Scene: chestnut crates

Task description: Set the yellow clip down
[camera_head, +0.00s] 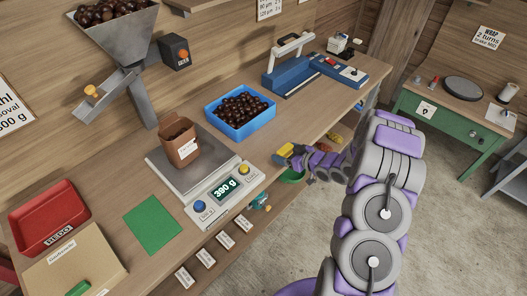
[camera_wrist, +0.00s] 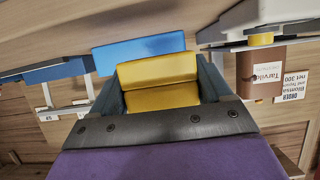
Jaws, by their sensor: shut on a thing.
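The yellow clip (camera_wrist: 158,82) is a blocky yellow piece between the two dark fingers of my gripper (camera_wrist: 160,92) in the wrist view. My gripper is shut on it. In the head view my gripper (camera_head: 290,156) is at the front edge of the workbench, right of the scale, and the yellow clip (camera_head: 284,150) shows at its tip. I cannot tell whether the clip touches the bench.
A scale (camera_head: 223,190) reading 390 g carries a brown paper bag (camera_head: 182,151). A blue crate of chestnuts (camera_head: 262,122) stands behind my gripper. A green mat (camera_head: 153,224), red tray (camera_head: 45,215) and cardboard box (camera_head: 105,260) lie left. A blue sealer (camera_head: 290,75) stands farther back.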

